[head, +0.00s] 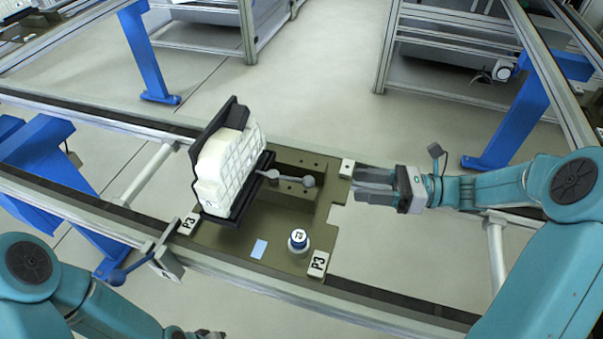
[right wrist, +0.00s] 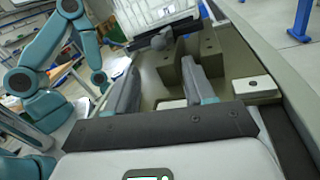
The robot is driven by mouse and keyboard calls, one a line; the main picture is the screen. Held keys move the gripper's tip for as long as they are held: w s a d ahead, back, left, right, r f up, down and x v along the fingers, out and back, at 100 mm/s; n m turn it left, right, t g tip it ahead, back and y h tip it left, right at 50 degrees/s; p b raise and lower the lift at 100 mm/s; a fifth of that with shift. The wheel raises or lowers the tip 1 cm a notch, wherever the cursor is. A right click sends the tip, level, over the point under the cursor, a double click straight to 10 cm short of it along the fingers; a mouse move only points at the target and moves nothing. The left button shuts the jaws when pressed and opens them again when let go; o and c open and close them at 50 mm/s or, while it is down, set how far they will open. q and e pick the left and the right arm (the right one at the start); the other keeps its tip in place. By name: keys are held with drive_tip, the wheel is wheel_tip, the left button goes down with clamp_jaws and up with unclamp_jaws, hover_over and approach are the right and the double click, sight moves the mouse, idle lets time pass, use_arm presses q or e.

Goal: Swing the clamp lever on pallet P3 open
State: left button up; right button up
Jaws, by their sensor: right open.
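Pallet P3 (head: 228,237) is an olive-brown plate on the rails, with P3 labels at its corners. It carries a white gridded part (head: 228,168) in a black holder (head: 240,196). In the right wrist view, a grey knob (right wrist: 158,42) shows ahead, between the lines of the open fingers (right wrist: 160,66). My left gripper (head: 207,333) is barely visible at the bottom edge.
A blue-topped round post (head: 299,240) and a light-blue patch (head: 258,249) are on the pallet's near side. A grey lever-like part (head: 150,260) sits on the near rail at left. Blue supports (head: 146,55) stand behind.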

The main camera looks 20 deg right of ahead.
sight(305, 182)
drive_tip(key=p+x, duration=0.2)
drive_tip(key=x, duration=1.1)
drive_tip(key=shift+a, duration=0.4)
clamp_jaws()
